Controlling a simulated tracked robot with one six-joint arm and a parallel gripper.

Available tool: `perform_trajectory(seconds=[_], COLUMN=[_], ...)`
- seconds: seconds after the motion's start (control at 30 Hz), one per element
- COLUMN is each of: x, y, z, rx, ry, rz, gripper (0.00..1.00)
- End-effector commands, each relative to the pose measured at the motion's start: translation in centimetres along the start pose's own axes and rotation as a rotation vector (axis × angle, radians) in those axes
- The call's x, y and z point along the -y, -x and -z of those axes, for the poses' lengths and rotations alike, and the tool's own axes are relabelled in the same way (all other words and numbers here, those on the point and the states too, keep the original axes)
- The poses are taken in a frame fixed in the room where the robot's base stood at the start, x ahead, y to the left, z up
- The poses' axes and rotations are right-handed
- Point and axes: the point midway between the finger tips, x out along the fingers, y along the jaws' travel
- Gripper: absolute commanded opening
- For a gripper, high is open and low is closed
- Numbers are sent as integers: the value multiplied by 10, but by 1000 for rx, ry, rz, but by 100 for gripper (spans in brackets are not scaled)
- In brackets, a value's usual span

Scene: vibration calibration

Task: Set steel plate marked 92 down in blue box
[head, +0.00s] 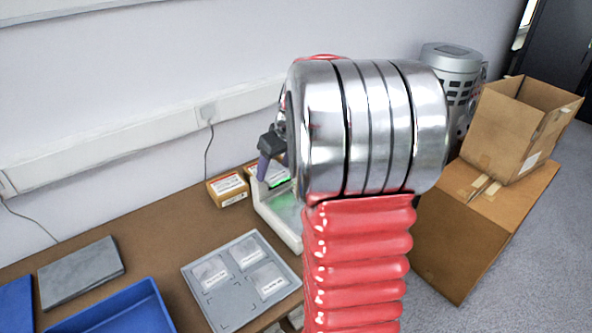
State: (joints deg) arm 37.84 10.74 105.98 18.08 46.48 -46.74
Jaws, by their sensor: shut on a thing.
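The blue box (152,291) is an open tray at the bottom left of the head view, cut off by the frame's lower edge. The part of its inside that shows looks empty. My gripper (264,166) shows only in part, as a dark block with a purplish finger at the left of my arm's chrome joint. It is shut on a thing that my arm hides. It is above a pale device with a green light, right of and farther back than the blue box. I can read no plate marked 92.
A grey tray (194,271) holds labelled pieces, with labels too small to read. A pale device (284,222) and small cartons (228,189) stand behind it. A grey slab (80,272) and another blue object (16,304) lie left. Cardboard boxes (470,235) and a silver bin (450,58) stand right.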

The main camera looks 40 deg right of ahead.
Motion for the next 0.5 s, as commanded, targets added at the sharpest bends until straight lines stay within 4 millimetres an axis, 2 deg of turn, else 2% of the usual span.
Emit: perform_trajectory(seconds=[0.1,0.5], x=[25,110], y=[-2,-8], z=[21,76], rx=[-2,-1], ry=[34,128], rz=[13,51], gripper=[20,20])
